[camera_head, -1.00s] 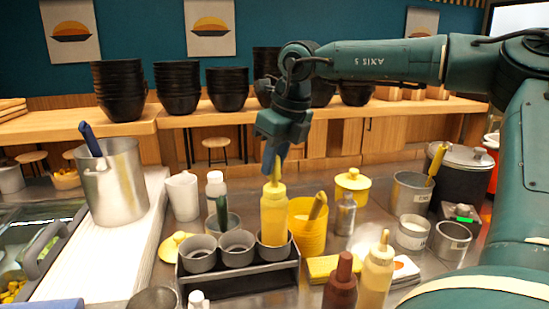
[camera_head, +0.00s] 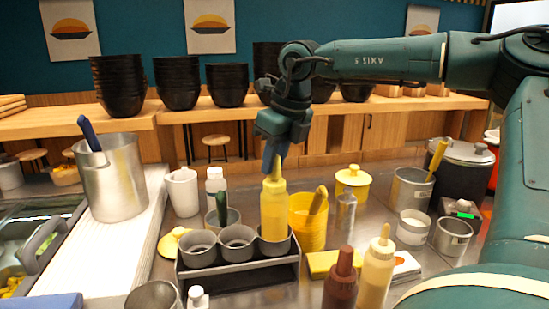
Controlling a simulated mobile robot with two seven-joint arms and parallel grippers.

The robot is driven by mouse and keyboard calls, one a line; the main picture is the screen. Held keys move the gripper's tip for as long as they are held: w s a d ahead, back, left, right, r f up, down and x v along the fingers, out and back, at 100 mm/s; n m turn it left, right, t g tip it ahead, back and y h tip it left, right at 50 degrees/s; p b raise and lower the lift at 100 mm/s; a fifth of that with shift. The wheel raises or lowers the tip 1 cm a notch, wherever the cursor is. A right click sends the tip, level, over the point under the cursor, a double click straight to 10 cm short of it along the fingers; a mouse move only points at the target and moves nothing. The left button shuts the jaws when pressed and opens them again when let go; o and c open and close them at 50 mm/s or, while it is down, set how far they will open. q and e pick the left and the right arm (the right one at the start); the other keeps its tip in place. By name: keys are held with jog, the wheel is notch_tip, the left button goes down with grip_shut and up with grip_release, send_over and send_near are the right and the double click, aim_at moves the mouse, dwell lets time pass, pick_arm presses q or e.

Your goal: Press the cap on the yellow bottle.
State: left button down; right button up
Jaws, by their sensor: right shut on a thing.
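The yellow bottle (camera_head: 274,215) stands upright in the right-hand cup of a grey three-cup rack (camera_head: 240,279). Its pointed yellow cap (camera_head: 275,174) shows on top of the bottle, in line with it. My right gripper (camera_head: 276,158) reaches down from above and is shut on the tip of the cap. The fingers partly hide the tip, and I cannot tell whether the cap is fully seated. My left gripper is not in view.
A yellow tub (camera_head: 308,228) stands close right of the bottle. A red-brown bottle (camera_head: 341,284) and a cream bottle (camera_head: 376,272) stand in front right. A steel pot (camera_head: 112,180) is at the left. The rack's other two cups look empty.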

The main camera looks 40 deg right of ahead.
jog(key=shift+f, duration=0.25)
jog(key=o, duration=1.2)
jog(key=shift+o, duration=0.2)
jog(key=shift+r, duration=0.1)
jog(key=shift+r+p, duration=0.95)
jog(key=shift+r, duration=0.4)
jog(key=shift+r+p, duration=1.5)
jog(key=shift+r, duration=0.4)
